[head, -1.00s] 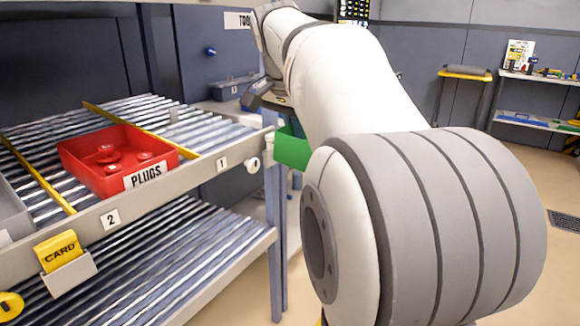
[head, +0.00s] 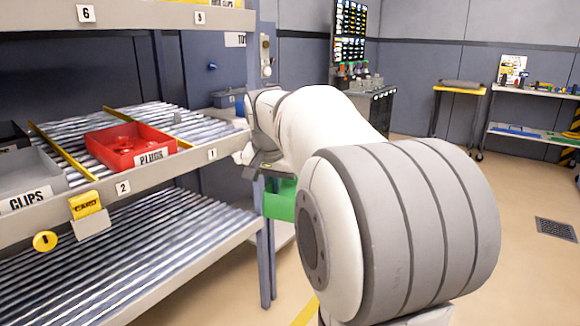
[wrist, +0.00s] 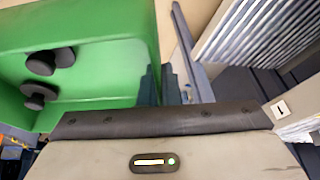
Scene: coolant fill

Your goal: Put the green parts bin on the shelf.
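The green parts bin (head: 280,203) hangs in the air beyond the right end of the shelf, partly hidden behind my arm. In the wrist view the bin (wrist: 90,88) fills the upper left, with dark knob-like parts inside. My gripper (wrist: 160,86) appears shut on the bin's near right wall; its dark fingers stand on either side of the wall. In the head view the gripper (head: 266,170) is mostly hidden by my wrist. The roller shelf (head: 140,178) is on the left; its lane marked 1 (head: 212,154), at the right end, looks bare.
A red PLUGS bin (head: 108,158) sits in the lane left of the yellow divider. A grey CLIPS bin (head: 30,200) is farther left. A yellow card holder (head: 88,222) sticks out from the shelf front. A shelf post (head: 264,260) stands near the bin. Floor on the right is clear.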

